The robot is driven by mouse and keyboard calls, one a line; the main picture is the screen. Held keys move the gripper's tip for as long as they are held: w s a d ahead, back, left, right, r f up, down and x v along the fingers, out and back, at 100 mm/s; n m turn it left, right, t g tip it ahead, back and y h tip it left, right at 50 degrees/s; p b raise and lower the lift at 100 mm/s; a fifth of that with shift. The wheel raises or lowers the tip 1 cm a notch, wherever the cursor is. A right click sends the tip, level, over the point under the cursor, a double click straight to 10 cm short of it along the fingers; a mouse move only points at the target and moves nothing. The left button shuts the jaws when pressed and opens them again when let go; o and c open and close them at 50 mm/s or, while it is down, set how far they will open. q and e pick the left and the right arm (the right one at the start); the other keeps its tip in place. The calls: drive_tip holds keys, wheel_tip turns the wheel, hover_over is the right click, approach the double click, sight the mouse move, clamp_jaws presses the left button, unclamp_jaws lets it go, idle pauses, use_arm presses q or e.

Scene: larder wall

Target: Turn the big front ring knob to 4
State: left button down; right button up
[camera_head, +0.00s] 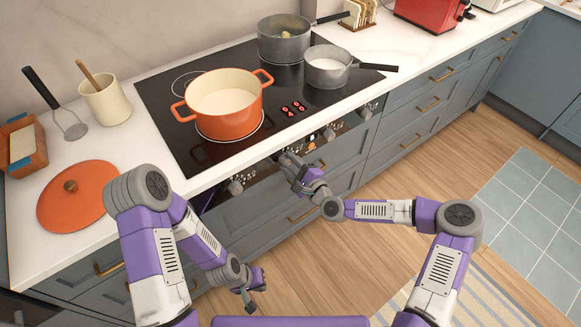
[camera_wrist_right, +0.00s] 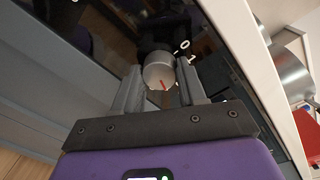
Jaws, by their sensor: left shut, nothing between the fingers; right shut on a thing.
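The cooktop (camera_head: 165,107) has a row of knobs on its front panel. My right gripper (camera_head: 287,160) is at one of these knobs, which it mostly hides in the head view. In the right wrist view the round silver knob (camera_wrist_right: 160,71) sits between the two fingers of the right gripper (camera_wrist_right: 161,85), which is shut on it. A red pointer line shows on the knob's face. The marks 0 and 1 show beside its upper right edge; the other marks are hidden or unclear. My left gripper (camera_head: 249,290) is shut and empty, low in front of the drawers.
An orange pot (camera_head: 222,117) stands on the front of the cooktop, with two grey pans (camera_head: 284,48) (camera_head: 328,72) behind it. Other knobs (camera_head: 236,187) (camera_head: 329,133) flank the right gripper. A red display (camera_head: 293,107) is lit. An orange lid (camera_head: 75,190) lies on the counter.

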drive_tip(key=shift+m+b, duration=0.3)
drive_tip(key=shift+m, duration=0.4)
drive_tip(key=o, duration=1.1)
drive_tip(key=shift+c, duration=0.2)
drive_tip(key=p+v, duration=0.1)
drive_tip(key=v, duration=0.6)
drive_tip(key=shift+s+d, duration=0.15)
drive_tip(key=shift+d, duration=0.05)
